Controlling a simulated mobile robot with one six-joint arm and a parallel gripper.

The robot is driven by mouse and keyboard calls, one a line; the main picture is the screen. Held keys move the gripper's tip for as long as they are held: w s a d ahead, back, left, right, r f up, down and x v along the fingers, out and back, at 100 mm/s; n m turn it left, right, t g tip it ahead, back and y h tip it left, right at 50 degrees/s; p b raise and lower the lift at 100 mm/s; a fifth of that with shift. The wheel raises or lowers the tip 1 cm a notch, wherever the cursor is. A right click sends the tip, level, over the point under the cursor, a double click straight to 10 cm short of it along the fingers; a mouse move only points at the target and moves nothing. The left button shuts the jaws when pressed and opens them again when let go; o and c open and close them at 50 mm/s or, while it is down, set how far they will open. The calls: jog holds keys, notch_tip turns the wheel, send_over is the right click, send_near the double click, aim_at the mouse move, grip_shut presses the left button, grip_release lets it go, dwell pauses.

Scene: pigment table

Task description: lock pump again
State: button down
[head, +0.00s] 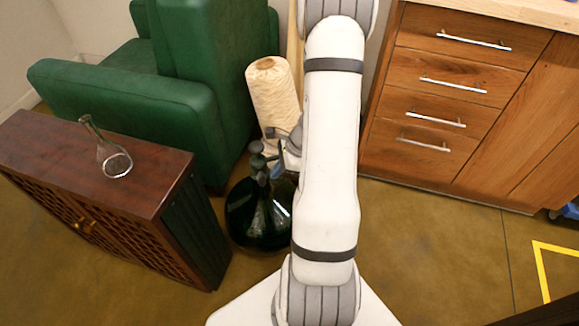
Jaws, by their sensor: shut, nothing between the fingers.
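A dark green, round glass bottle (245,222) stands on the floor between the wooden cabinet and my arm. A dark pump (257,160) with a rounded top sits on its neck. Whether the pump is locked is too small to tell. My gripper (272,138) is shut and empty, just right of the pump top and close to it. Whether it touches the pump cannot be told. My white arm hides the bottle's right side and part of the gripper.
A wooden cabinet (120,185) with a clear glass flask (112,158) on top stands left. A green armchair (130,95) and a cream roll (270,90) are behind. A wooden drawer unit (440,105) stands right.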

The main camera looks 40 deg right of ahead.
jog(key=shift+w+a+f, duration=0.2)
jog(key=shift+w+a, duration=0.15)
jog(key=shift+a, duration=0.2)
jog(key=shift+a+r+h+p, duration=0.15)
jog(key=shift+h+p, duration=0.15)
jog(key=shift+p, duration=0.15)
